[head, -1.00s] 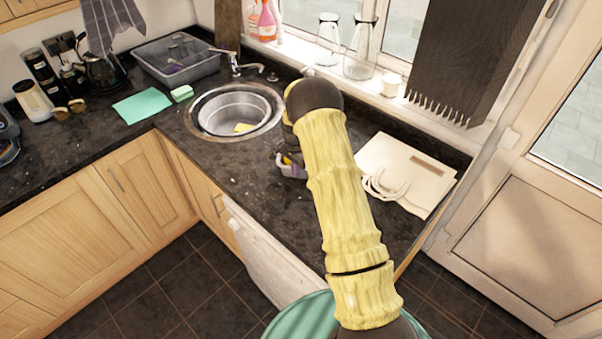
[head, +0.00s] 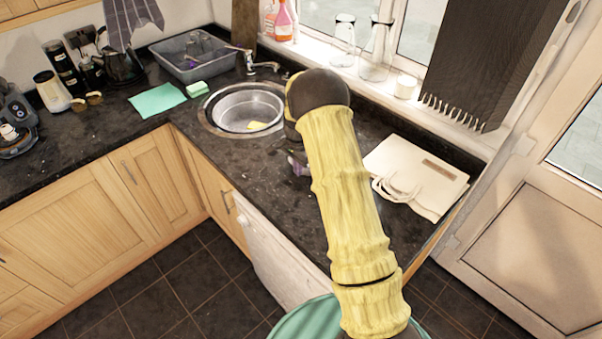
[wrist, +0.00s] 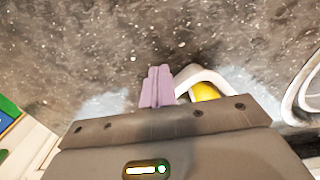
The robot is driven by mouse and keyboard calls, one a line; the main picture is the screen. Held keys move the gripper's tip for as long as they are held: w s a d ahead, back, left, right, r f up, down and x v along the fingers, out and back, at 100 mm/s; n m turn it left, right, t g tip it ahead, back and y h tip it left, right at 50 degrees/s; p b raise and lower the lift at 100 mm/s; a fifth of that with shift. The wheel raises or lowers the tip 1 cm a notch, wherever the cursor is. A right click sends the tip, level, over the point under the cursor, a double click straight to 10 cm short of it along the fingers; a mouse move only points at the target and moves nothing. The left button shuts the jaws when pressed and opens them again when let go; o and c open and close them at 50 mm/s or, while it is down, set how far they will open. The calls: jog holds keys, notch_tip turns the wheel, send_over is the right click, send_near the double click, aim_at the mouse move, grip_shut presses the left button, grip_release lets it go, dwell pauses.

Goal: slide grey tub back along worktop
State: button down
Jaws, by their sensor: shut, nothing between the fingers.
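A small light-grey tub (wrist: 203,74) with something yellow inside shows in the wrist view, just right of my fingers. My gripper body hides its lower part. My gripper (wrist: 157,88) has purple fingers, closed together and empty, low over the dark worktop. The fingertips are beside the tub's rim; I cannot tell whether they touch. In the head view my gripper (head: 298,165) shows as a purple bit left of my yellow arm, and the tub is hidden there or too small to tell apart. The dark speckled worktop (head: 240,178) lies around it.
A sink with a round bowl (head: 247,107) lies behind and left. A cream bag (head: 418,178) with looped handles lies to the right. A larger grey basin (head: 168,67) with utensils stands at the back. The worktop's front edge is close to my arm.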

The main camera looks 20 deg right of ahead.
notch_tip(320, 180, up, 7)
jog(key=b, duration=0.1)
jog(key=shift+w+d+b, duration=0.15)
jog(key=shift+w+b, duration=0.1)
jog(key=shift+b, duration=0.1)
jog(key=s+r+n+t, duration=0.1)
jog(key=s+n, duration=0.3)
jog(key=s, duration=0.5)
jog(key=s+a+r+n, duration=0.1)
jog(key=s+r+n, duration=0.2)
jog(key=s, duration=0.7)
jog(key=s+a+r+n+t, duration=0.1)
jog(key=s+r+n, duration=0.2)
jog(key=s, duration=0.6)
jog(key=shift+s+a+n+t, duration=0.25)
jog(key=shift+n+t, duration=0.05)
jog(key=shift+n, duration=0.9)
